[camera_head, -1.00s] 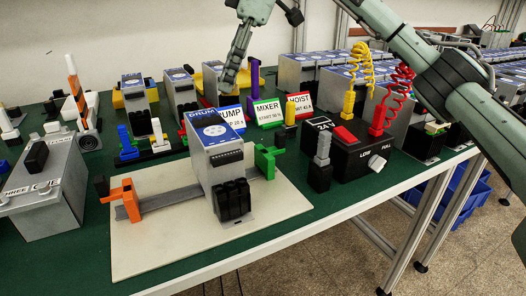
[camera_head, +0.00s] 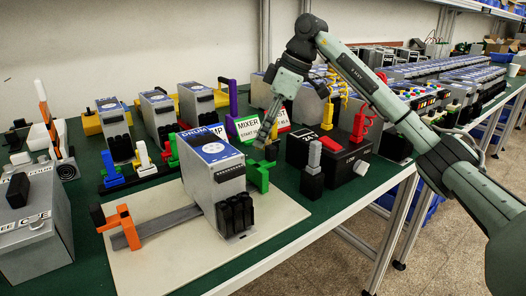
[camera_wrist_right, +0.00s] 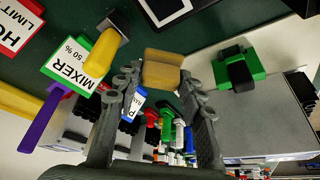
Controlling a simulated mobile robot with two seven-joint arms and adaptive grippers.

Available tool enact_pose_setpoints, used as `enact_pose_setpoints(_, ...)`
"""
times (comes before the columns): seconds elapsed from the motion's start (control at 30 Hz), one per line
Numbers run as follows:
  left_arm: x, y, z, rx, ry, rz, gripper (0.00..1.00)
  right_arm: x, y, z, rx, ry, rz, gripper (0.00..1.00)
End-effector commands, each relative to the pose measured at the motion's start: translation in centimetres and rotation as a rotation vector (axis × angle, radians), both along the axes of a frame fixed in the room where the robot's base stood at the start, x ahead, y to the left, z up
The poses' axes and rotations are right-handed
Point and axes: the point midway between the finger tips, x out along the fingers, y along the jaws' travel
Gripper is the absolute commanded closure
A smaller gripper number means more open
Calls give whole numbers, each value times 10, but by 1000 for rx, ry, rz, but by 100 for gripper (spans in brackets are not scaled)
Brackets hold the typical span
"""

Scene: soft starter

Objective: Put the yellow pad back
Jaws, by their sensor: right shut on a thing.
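In the wrist view, my right gripper (camera_wrist_right: 160,82) is shut on a dull yellow block, the yellow pad (camera_wrist_right: 162,62). In the head view, the gripper (camera_head: 264,143) is low beside the soft starter (camera_head: 213,165) and close to the green end clamp (camera_head: 261,175); the pad is not clear there. The soft starter stands on a rail (camera_head: 155,226) with an orange clamp (camera_head: 124,227) at the left. In the wrist view, the green clamp (camera_wrist_right: 238,68) is right of the pad, apart from it. My left gripper is out of view.
The MIXER sign (camera_head: 247,128) stands behind the gripper; in the wrist view, a bright yellow upright piece (camera_wrist_right: 101,54) is beside it. A black box with a red switch (camera_head: 326,146) and a grey-topped plug (camera_head: 313,168) stand to the right. The beige board (camera_head: 180,268) has bare room in front.

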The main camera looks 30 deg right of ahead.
Motion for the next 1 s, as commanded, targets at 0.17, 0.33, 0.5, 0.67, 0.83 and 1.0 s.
enact_pose_setpoints(0.17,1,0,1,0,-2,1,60,0,0,-13,1,0,0,88)
enact_pose_setpoints(0.33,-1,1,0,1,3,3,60,0,0,-38,0,2,-1,88)
enact_pose_setpoints(0.5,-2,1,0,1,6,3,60,0,0,-43,0,-3,-1,88)
enact_pose_setpoints(0.67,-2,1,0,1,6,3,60,0,0,-44,1,-2,0,88)
enact_pose_setpoints(0.83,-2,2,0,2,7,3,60,0,0,-46,1,-2,1,53)
enact_pose_setpoints(1.0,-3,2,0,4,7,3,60,0,0,-46,1,-2,1,53)
